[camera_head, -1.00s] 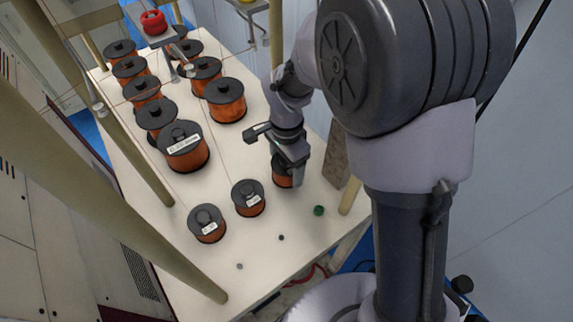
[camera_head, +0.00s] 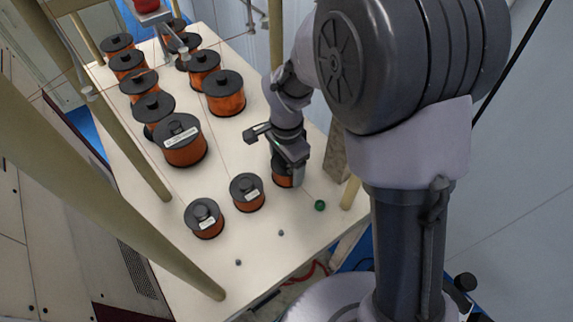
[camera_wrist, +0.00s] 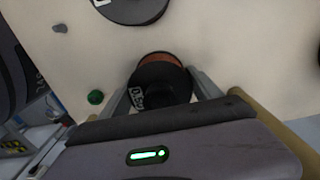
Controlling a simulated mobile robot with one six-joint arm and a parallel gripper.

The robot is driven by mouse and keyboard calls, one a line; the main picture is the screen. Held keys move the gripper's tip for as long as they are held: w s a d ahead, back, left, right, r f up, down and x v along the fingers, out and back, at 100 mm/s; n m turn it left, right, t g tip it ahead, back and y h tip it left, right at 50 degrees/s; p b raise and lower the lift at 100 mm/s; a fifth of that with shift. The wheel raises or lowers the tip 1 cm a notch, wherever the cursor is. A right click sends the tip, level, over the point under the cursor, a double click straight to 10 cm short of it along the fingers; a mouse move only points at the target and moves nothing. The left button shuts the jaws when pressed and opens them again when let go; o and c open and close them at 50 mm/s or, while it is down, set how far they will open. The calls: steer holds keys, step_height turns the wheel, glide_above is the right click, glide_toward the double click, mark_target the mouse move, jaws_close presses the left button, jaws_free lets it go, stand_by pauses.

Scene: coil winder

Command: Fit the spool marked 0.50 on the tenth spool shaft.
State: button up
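A small spool (camera_wrist: 163,95) with a black top and copper winding sits between the fingers of my gripper (camera_wrist: 162,92) in the wrist view. The fingers reach its two sides and look shut on it. Its label, partly turned from view, seems to read 0.50. In the head view my gripper (camera_head: 288,168) hides most of this spool (camera_head: 281,181), near the table's right edge. I cannot tell whether it is clear of the table. Two more small labelled spools, one (camera_head: 247,193) and another (camera_head: 204,219), stand to its left. Short dark pegs (camera_head: 281,233) and (camera_head: 238,262) stand on the front tabletop.
Several larger copper spools (camera_head: 183,145) stand in two rows towards the back of the white table (camera_head: 245,270). Tan posts (camera_head: 145,170) frame the table. The front tabletop is mostly clear.

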steer(key=o, duration=0.4)
steer(key=shift+o, duration=0.2)
step_height(320, 180, up, 8)
steer(key=p, duration=0.4)
steer(key=shift+f, duration=0.2)
